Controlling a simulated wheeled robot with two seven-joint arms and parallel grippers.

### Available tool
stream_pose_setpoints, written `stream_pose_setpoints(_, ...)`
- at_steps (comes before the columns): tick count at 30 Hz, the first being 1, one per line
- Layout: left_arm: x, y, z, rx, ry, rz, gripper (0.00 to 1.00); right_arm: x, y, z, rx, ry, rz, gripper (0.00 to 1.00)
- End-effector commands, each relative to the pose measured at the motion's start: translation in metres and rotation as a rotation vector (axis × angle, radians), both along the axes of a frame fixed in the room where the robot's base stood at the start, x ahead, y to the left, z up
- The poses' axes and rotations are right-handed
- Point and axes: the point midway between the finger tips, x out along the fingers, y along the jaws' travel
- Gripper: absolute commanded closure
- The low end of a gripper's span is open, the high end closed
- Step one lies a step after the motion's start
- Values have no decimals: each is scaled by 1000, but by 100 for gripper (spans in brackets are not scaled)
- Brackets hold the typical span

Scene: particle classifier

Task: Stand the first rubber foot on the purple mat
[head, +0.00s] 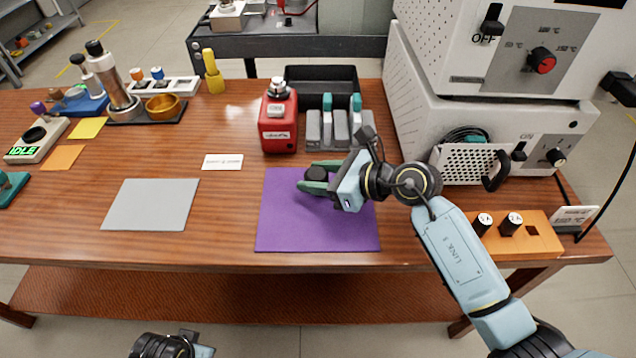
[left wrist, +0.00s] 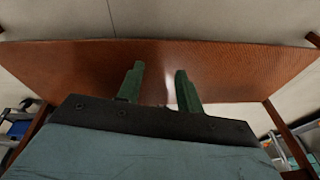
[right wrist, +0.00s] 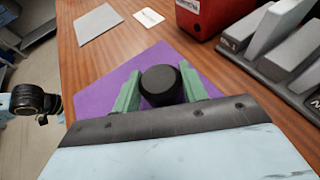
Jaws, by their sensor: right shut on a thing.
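The purple mat (head: 318,228) lies flat on the table, in front of the red machine. My right gripper (head: 312,178) is over the mat's upper part, shut on a black round rubber foot (head: 317,174). In the right wrist view the foot (right wrist: 161,86) sits between the two green fingers, with the mat (right wrist: 97,98) under it. I cannot tell whether the foot touches the mat. My left gripper (left wrist: 157,88) is open and empty, low in front of the table; in the head view only part of the left arm shows at the bottom edge.
White ovens rise at the right. An orange tray (head: 545,232) with black pieces is at the right front. A grey mat (head: 150,205) lies left, with bare table between.

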Motion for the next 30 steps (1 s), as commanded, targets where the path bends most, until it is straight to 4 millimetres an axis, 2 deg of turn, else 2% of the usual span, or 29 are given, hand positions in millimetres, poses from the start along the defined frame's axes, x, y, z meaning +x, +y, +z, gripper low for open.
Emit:
stream_pose_setpoints(1,1,-3,3,-5,-4,0,64,0,0,-7,1,0,0,80)
stream_pose_setpoints(4,2,-6,10,-8,-6,0,64,0,0,-13,2,-1,-1,80)
stream_pose_setpoints(18,4,-9,16,-12,-11,0,64,0,0,-16,0,-2,0,80)
stream_pose_setpoints(19,4,-9,17,-13,-11,-1,64,0,0,-16,0,-2,-1,53)
stream_pose_setpoints(23,3,-9,16,-12,-8,0,64,0,0,-16,0,-2,-1,36)
stream_pose_setpoints(30,3,-9,16,-12,-8,-1,64,0,0,-16,0,-2,-1,36)
